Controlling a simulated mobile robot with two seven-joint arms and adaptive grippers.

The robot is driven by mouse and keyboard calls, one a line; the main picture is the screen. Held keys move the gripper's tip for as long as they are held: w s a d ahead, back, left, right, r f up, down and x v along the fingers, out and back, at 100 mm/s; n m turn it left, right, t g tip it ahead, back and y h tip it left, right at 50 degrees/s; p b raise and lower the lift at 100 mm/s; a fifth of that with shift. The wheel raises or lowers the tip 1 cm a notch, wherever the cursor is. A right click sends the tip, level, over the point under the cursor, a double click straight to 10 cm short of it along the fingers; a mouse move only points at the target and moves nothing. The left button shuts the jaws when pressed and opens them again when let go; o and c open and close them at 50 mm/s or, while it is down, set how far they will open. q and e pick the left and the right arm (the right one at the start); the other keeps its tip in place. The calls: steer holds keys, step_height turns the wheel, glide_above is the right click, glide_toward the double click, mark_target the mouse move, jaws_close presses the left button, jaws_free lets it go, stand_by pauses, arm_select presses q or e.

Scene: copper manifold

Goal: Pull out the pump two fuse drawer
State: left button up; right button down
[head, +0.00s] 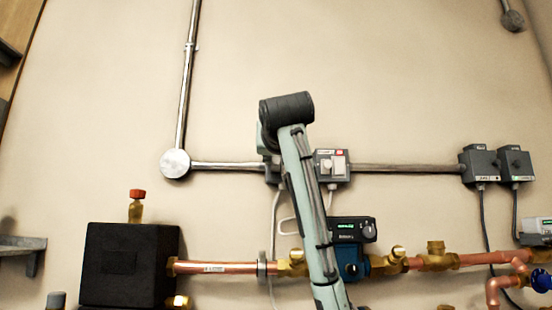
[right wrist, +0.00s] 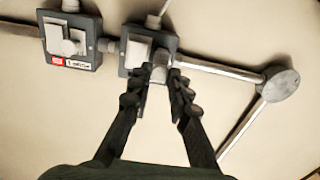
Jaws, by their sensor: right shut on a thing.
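Two grey fused units sit side by side on the wall conduit. In the right wrist view, which is upside down against the head view, my right gripper (right wrist: 161,76) is at the unit (right wrist: 133,58) without a red sticker. Its fingers are shut on the small pale fuse drawer (right wrist: 159,73) at that unit's face. Whether the drawer stands out from the face cannot be told. In the head view my arm hides the gripper and most of this unit (head: 271,172). The other unit (head: 332,166) has a red sticker and a label too small to read. My left gripper is not in view.
A round conduit box (head: 175,163) is to the left. Two grey switch boxes (head: 479,163) (head: 515,163) are to the right. Below run copper pipes (head: 217,267), a pump (head: 351,260) and a black insulated block (head: 130,262).

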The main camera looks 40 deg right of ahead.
steer(key=shift+a+f, duration=0.1)
steer(key=shift+f, duration=0.05)
steer(key=c, duration=1.8)
jaws_free()
steer(key=o, duration=0.4)
steer(key=shift+s, duration=0.25)
steer(key=shift+w, duration=0.1)
steer(key=shift+v, duration=6)
